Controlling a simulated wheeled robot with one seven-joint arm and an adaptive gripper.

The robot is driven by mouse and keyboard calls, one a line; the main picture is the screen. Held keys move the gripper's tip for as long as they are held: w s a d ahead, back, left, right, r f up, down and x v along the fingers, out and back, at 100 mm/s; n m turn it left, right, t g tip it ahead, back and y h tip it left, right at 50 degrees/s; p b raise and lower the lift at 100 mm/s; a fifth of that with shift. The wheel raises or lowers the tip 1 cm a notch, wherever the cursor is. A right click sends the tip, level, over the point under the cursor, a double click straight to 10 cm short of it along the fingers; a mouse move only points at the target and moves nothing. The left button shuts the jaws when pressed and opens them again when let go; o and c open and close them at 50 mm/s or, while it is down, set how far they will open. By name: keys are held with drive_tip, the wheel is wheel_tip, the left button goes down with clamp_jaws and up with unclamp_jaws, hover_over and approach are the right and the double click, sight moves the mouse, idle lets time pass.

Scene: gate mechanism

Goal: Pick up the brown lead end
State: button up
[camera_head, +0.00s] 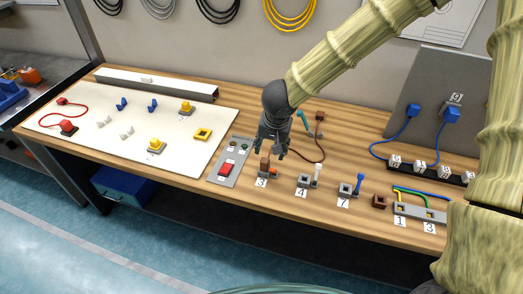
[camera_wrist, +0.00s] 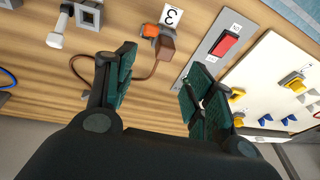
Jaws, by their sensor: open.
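The brown lead (camera_head: 318,150) runs in a curve over the wooden bench. One brown end (camera_head: 265,163) is at the grey fixture beside the label 3, with an orange part next to it. This end also shows in the wrist view (camera_wrist: 167,47), with its cable leaving toward the left. The other brown end (camera_head: 320,116) stands farther back, right of my gripper. My gripper (camera_head: 270,154) is open and empty, pointing down above the fixture at 3. In the wrist view its fingers (camera_wrist: 162,88) are spread, with the brown end beyond them.
A grey panel with a red switch (camera_head: 228,169) is close on the left. Fixture 4 (camera_head: 305,181) with a white lever and a blue-lever fixture (camera_head: 347,189) stand to the right. A brown square socket (camera_head: 380,202) is farther right. A teal-handled tool (camera_head: 303,120) lies behind.

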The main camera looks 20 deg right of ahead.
drive_tip(key=w, duration=0.1)
hover_over(266, 159)
drive_tip(key=s, duration=0.2)
drive_tip(key=x, duration=0.4)
drive_tip(key=shift+s, duration=0.35)
drive_tip(key=shift+s+f, duration=0.1)
drive_tip(key=shift+f, duration=0.05)
drive_tip(key=shift+f, duration=0.1)
drive_tip(key=shift+p+x, duration=0.65)
drive_tip(key=shift+x, duration=1.85)
drive_tip(key=shift+a, duration=0.1)
drive_tip(key=c, duration=1.1)
